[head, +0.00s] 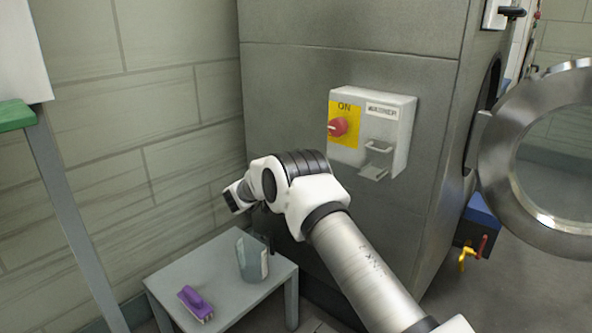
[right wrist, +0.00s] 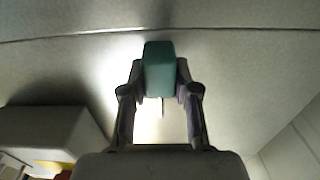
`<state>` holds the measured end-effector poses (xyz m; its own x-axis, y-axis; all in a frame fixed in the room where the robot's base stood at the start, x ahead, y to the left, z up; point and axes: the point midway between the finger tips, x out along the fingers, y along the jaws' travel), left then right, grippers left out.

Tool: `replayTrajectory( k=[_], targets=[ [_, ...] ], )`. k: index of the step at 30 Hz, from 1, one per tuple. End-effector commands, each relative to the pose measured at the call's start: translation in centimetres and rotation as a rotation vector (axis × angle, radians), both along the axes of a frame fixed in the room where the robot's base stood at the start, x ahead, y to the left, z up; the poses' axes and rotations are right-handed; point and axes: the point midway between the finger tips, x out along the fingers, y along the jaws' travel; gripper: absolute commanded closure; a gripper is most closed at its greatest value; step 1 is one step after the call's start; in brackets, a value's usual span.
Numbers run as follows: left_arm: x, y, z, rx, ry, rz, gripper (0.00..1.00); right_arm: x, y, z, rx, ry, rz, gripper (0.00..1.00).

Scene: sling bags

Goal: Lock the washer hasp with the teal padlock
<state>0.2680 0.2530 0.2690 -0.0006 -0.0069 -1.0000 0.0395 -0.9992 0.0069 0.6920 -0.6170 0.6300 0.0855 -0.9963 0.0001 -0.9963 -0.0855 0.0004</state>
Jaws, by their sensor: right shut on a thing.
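The teal padlock (right wrist: 160,68) is between the fingers of my right gripper (right wrist: 160,88) in the right wrist view. The gripper is shut on its body. In the head view my right arm's wrist is left of the switch box, and I cannot make out the padlock there. The washer hasp (head: 377,160) is a metal bracket low on the white switch box (head: 398,142), below the WASHER label and right of the red knob (head: 338,127). My left gripper is not in view.
A small grey table (head: 182,268) below holds a grey-teal jug (head: 247,262) and a purple-handled brush (head: 195,303). The large grey machine (head: 340,62) carries the box. Its round metal door (head: 505,165) stands open at right. The box's corner (right wrist: 52,135) shows in the wrist view.

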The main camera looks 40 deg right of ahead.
Motion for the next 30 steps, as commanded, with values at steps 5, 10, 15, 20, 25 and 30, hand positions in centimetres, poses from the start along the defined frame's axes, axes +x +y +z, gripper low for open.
replayTrajectory(
  k=[5, 10, 15, 20, 25, 30],
  targets=[
    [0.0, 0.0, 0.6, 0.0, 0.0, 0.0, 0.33, 0.0, 0.0, 0.6, 0.0, 0.0, 0.0, 1.0],
    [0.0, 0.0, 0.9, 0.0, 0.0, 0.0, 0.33, 0.0, 0.6, 0.7, 0.0, -0.001, 0.0, 1.0],
    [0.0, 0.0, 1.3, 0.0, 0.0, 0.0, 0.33, -0.1, 1.7, 0.7, 0.0, 0.001, 0.001, 1.0],
    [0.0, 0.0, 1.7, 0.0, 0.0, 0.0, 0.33, -0.2, 2.6, 0.7, -0.001, 0.0, 0.001, 1.0],
    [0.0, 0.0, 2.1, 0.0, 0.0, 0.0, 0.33, -0.3, 3.7, 0.7, 0.0, 0.001, 0.001, 1.0],
    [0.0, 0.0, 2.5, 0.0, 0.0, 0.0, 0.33, -0.4, 4.6, 0.7, 0.0, 0.0, 0.001, 1.0]
  ],
)
